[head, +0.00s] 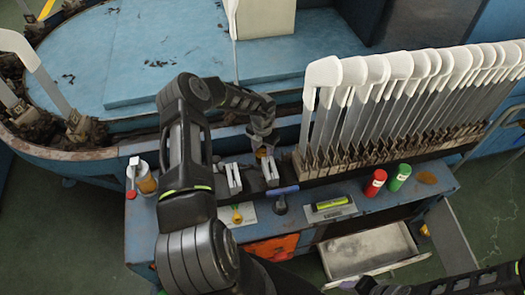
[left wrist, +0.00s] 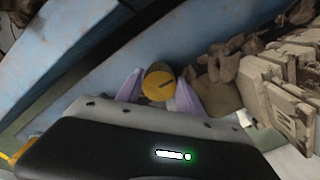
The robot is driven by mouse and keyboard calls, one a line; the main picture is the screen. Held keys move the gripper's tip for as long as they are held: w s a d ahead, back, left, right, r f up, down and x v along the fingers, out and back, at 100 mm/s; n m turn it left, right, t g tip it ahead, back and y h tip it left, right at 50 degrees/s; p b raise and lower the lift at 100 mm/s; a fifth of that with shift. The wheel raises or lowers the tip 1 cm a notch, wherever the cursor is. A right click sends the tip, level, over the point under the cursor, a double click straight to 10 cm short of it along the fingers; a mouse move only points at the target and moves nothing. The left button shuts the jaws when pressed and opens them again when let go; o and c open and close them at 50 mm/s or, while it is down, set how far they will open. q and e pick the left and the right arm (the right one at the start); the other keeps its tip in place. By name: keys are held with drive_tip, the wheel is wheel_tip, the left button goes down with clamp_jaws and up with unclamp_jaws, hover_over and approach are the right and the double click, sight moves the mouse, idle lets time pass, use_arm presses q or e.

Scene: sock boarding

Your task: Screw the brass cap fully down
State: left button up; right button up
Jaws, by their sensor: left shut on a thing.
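The brass cap (left wrist: 158,85) shows in the left wrist view as a round yellow disc with a dark slot mark, between the two pale purple-looking fingers of my left gripper (left wrist: 158,94). In the head view my left gripper (head: 262,148) points down over the back of the blue bench, shut on the cap, of which only a small yellowish patch shows. What lies under the cap, and its thread, is hidden. Part of my right arm shows at the bottom right of the head view; its fingers cannot be made out.
White-topped boards (head: 325,73) stand in a dense row just right of my left gripper. Pale metal blocks (head: 232,178) are close in front.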

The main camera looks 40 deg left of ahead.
use_arm(q)
drive_tip(key=o, duration=1.3)
drive_tip(key=shift+o, duration=0.5)
drive_tip(key=shift+d, duration=0.1)
drive_tip(key=shift+f, duration=0.1)
